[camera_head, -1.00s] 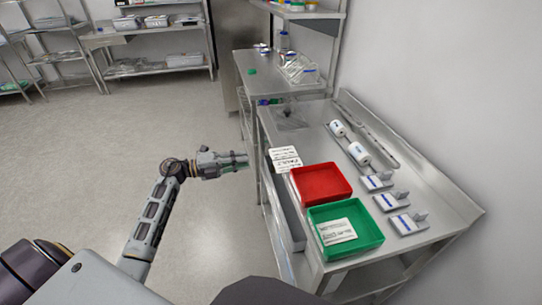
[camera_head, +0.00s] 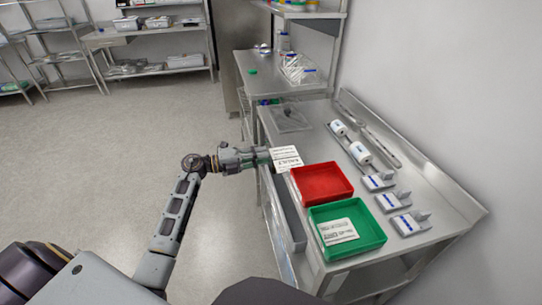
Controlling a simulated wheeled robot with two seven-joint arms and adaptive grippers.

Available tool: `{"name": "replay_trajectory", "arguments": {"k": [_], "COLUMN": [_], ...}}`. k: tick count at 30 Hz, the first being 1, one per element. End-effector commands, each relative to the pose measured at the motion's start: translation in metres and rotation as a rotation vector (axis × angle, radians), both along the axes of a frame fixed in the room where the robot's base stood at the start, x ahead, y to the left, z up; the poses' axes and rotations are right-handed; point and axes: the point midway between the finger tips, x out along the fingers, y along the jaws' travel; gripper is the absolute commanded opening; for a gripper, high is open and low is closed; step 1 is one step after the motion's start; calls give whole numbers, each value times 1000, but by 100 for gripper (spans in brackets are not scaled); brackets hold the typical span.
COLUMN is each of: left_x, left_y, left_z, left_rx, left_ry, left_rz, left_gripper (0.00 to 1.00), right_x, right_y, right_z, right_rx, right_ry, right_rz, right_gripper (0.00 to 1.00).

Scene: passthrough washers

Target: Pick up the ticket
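A white printed ticket (camera_head: 287,159) lies at the left edge of the steel table, beside the red tray, with part of it near or over the edge. My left gripper (camera_head: 264,158) reaches in from the left, level with the ticket. Its fingertips are at the ticket's left end and overlap it in the picture. I cannot tell whether the fingers are apart or closed on it. Another white printed card (camera_head: 338,231) lies in the green tray. My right gripper is not in view.
The red tray (camera_head: 323,171) and the green tray (camera_head: 373,238) stand on the steel table (camera_head: 335,150). White rolls (camera_head: 359,152) and several small white-and-blue blocks (camera_head: 378,181) stand on its right side. A wall borders the right. The floor at left is clear.

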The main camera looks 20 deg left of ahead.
Motion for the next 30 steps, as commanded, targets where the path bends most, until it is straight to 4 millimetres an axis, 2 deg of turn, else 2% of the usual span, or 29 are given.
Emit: {"name": "replay_trajectory", "arguments": {"k": [4,12,23,30], "left_x": [8,18,19,19], "left_y": [-10,-22,-24,-24], "left_z": [0,0,0,0], "left_rx": [0,0,-1,-1], "left_ry": [1,0,1,1], "left_rz": [-1,-1,0,0], "left_gripper": [17,17,17,3], "right_x": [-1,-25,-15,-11], "right_y": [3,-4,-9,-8], "right_z": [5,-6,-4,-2], "right_rx": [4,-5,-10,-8], "right_ry": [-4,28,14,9], "right_rz": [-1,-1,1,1], "right_gripper": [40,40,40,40]}}
